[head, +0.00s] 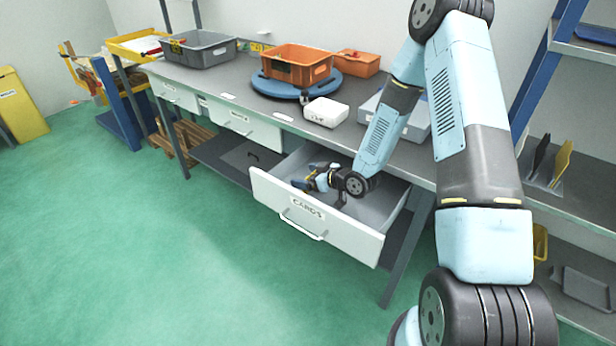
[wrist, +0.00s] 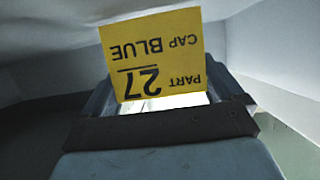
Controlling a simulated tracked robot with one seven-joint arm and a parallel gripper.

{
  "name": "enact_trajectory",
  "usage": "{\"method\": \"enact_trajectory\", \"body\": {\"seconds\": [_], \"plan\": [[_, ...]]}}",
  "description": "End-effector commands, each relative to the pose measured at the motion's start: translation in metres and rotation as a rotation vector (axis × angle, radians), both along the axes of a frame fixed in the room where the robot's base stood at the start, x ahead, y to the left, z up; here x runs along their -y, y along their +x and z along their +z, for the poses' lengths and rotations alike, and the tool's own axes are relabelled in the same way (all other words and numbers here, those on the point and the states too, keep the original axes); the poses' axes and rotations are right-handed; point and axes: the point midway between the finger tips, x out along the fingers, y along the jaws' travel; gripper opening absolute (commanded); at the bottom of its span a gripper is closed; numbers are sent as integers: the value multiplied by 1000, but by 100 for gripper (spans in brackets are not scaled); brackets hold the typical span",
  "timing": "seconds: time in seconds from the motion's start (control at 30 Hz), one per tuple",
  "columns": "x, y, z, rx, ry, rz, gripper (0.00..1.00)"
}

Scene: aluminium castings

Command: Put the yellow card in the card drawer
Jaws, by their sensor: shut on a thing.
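The yellow card (wrist: 155,55) fills the upper middle of the wrist view. Its print is upside down there and reads PART 27, CAP BLUE. My gripper (wrist: 158,100) is shut on the card's near edge. In the head view my gripper (head: 308,180) is inside the open drawer, near its left side and behind the front panel. The card is too small to make out clearly there. The drawer (head: 305,212) has a white front labelled CARDS and is pulled well out from under the bench. Pale drawer walls surround the card in the wrist view.
The grey bench top (head: 240,88) carries a grey bin (head: 200,50), an orange crate (head: 297,68) on a blue turntable (head: 300,90), and a white box (head: 326,111). Two shut drawers are to the left. A shelf rack (head: 570,200) stands at right. The green floor is clear in front.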

Motion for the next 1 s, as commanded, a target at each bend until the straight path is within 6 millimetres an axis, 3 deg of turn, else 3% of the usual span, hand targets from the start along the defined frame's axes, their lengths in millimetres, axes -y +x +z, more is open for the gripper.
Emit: {"method": "enact_trajectory", "body": {"seconds": [0.37,0.4,0.47,0.77,1.0], "plan": [[0,0,-5,1,-1,-1,65],[0,1,-5,2,-1,0,96],[1,1,-5,2,-1,0,100],[1,0,-2,1,-1,-1,100],[27,-18,11,2,-2,-4,100]]}}
